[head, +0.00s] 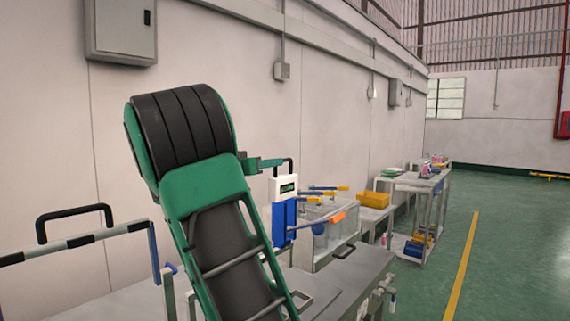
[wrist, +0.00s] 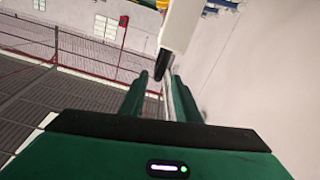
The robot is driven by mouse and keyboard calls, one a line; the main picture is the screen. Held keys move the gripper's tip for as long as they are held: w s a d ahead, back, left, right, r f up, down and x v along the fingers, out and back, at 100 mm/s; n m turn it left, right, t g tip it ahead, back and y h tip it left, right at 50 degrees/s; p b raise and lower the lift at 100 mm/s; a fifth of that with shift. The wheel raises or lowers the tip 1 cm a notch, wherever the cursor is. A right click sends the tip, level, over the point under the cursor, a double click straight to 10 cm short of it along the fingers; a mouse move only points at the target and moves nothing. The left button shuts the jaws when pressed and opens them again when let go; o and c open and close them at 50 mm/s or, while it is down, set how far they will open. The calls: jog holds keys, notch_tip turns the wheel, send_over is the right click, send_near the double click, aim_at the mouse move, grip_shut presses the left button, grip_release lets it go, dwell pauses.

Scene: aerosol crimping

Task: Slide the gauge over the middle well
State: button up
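The gauge (head: 285,187) appears to be the white-topped device with a dark label and a blue body, upright beside a clear tank. A black handle (head: 289,162) arches over its top. My gripper (head: 278,163) reaches in from the left at the height of this handle. In the wrist view, the two green fingers of my gripper (wrist: 158,78) stand apart, with a black handle end (wrist: 161,66) between their tips and a white part of the gauge (wrist: 182,24) beyond. Slim gaps seem to show beside the handle; contact is unclear. I cannot make out the middle well.
A clear tank (head: 326,232) with orange and yellow levers stands right of the gauge. A yellow bin (head: 374,199) and a shelf cart (head: 420,216) stand farther back. A striped bar (head: 75,242) with a black handle is at left.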

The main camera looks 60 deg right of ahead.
aim_at(289, 160)
jog(key=d, duration=0.3)
jog(key=s+d, duration=0.1)
jog(key=d, duration=0.6)
jog(key=shift+s+d, duration=0.15)
grip_shut()
jog(key=shift+a+f, duration=0.1)
jog(key=shift+a, duration=0.15)
jog(key=shift+d, duration=0.1)
